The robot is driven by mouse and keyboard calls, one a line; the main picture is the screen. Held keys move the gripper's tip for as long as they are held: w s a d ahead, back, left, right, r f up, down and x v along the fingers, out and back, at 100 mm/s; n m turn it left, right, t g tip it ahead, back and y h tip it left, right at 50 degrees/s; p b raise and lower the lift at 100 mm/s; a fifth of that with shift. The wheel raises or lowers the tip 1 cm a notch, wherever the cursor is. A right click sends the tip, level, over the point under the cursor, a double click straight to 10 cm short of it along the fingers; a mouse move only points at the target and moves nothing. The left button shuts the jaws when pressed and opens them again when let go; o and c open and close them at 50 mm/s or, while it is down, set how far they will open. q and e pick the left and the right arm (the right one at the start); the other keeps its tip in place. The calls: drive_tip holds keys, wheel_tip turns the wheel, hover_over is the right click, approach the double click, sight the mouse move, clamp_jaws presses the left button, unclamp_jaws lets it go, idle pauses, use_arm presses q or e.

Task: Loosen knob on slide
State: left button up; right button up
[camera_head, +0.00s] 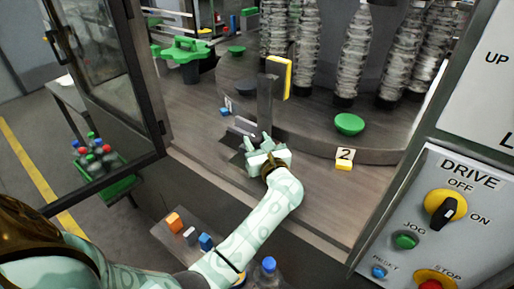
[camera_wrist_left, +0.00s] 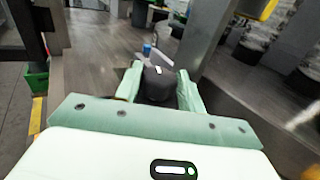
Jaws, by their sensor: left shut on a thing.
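In the left wrist view, a dark round knob (camera_wrist_left: 157,84) with a small white mark on top sits between the two pale green fingers of my left gripper (camera_wrist_left: 158,90), which is shut on it. A flat grey metal piece (camera_head: 241,127) shows just behind the fingers. My right gripper is not in view.
The drive panel (camera_head: 430,215) is at lower right; an open door frame (camera_head: 105,85) at left.

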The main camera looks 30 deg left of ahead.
use_arm(q)
drive_tip(key=shift+w+d+n+g+y+b, duration=0.1)
drive_tip(key=shift+w+n+g+y+b, duration=0.05)
drive_tip(key=shift+n+g+y+b, duration=0.85)
drive_tip(key=o, duration=1)
drive_tip(key=shift+r, duration=0.1)
